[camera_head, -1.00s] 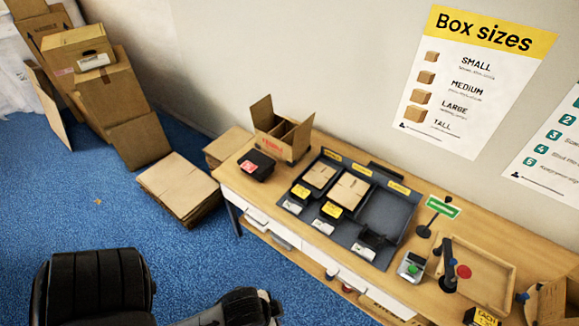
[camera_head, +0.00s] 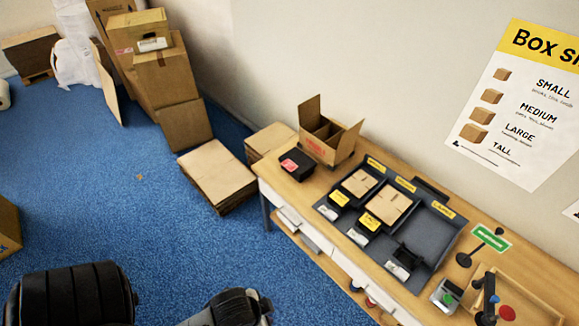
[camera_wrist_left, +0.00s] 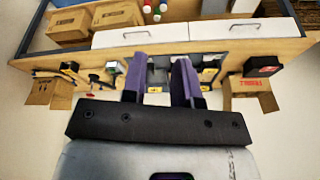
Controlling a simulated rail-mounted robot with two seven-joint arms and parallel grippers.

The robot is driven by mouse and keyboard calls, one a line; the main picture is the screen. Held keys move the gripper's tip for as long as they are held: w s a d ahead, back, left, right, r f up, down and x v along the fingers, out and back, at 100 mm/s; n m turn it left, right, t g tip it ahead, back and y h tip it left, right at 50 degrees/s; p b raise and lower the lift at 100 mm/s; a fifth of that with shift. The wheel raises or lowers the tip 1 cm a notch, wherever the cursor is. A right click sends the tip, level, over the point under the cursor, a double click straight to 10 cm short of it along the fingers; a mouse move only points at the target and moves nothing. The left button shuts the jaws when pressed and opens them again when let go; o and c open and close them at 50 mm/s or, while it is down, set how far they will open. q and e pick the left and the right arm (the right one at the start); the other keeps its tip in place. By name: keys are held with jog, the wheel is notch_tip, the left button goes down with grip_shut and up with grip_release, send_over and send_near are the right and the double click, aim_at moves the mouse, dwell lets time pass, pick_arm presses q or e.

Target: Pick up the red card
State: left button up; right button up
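A small red card-like patch (camera_head: 289,165) lies on top of a black box (camera_head: 299,172) at the left end of the workbench; its exact shape is too small to tell. The black box with a red mark also shows in the left wrist view (camera_wrist_left: 262,66), right of the fingers. My left gripper (camera_wrist_left: 161,77) has its two purple fingers apart with nothing held between them. The bench lies beyond the fingers. Neither gripper shows in the head view, and the right one is in no view.
An open carton (camera_head: 326,138) stands right behind the black box. A dark tray (camera_head: 425,253) with flat cartons and yellow labels lies to its right, then a green sign (camera_head: 491,239). Flat cardboard (camera_head: 216,172) is stacked on the blue floor (camera_head: 100,200), which is mostly clear.

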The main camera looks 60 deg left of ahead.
pick_arm(q)
jog(key=o, duration=0.9)
jog(key=shift+d, duration=0.2)
jog(key=o, duration=0.5)
jog(key=shift+s+a, duration=0.1)
jog(key=shift+c, duration=0.2)
